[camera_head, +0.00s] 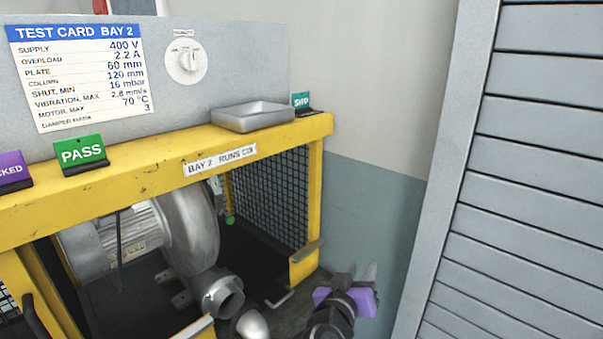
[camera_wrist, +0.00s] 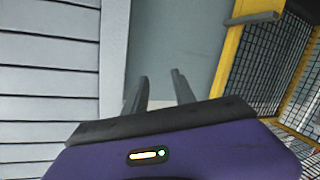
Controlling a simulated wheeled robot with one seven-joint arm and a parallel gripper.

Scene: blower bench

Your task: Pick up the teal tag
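The teal tag (camera_head: 301,101) stands upright in a small dark holder at the far right end of the yellow bench's top rail, just beyond a grey metal tray. Its white lettering is only partly readable. My gripper (camera_head: 359,270) is at the lower right of the head view, well below the tag and to its right. In the wrist view my gripper (camera_wrist: 160,75) shows two dark fingers apart with nothing between them. The tag does not show in the wrist view.
The yellow bench frame (camera_head: 315,170) encloses a blower (camera_head: 190,230). The grey tray (camera_head: 252,117) sits beside the tag. A green PASS tag (camera_head: 81,153) and purple tag (camera_head: 12,170) stand further left. A grey slatted panel (camera_head: 530,170) rises at right.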

